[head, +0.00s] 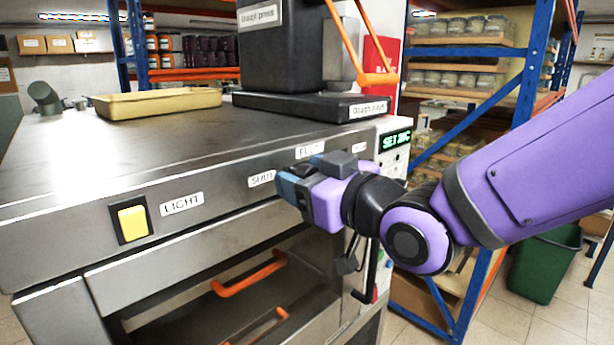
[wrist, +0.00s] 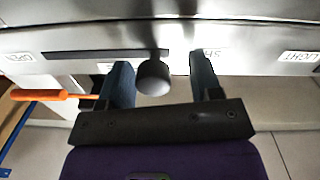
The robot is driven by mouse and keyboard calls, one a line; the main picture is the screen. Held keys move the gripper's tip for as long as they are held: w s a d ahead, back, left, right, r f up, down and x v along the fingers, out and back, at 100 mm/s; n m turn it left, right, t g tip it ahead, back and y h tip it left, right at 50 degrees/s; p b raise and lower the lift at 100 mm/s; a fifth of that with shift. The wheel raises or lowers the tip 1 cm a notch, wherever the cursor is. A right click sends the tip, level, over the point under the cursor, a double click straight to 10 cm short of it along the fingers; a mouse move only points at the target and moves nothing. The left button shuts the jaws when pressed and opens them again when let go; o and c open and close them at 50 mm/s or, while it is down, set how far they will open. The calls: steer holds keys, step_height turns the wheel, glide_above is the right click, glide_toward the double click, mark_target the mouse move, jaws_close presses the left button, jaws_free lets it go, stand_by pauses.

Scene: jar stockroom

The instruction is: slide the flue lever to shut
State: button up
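The flue lever's round grey knob (wrist: 153,77) shows in the wrist view at the right-hand end of its dark slot (wrist: 85,54), beside the partly hidden SHUT label (wrist: 213,54). The OPEN label (wrist: 18,57) is beyond the slot's other end. My gripper (wrist: 160,66) is open, one finger on each side of the knob. The knob is close to the left finger, with a gap to the right finger; contact is unclear. In the head view my gripper (head: 290,187) is at the oven front, beside the SHUT label (head: 262,178), and hides the knob.
The steel oven (head: 150,150) carries a yellow tray (head: 155,103) and a dough press (head: 280,45) on top. A yellow light switch (head: 132,222) is left of the lever. Orange handles (head: 250,275) stick out below. A green bin (head: 545,265) stands on the floor at right.

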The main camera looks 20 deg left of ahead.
steer(key=v, duration=1)
steer(key=shift+d, duration=0.4)
steer(key=shift+s, duration=0.1)
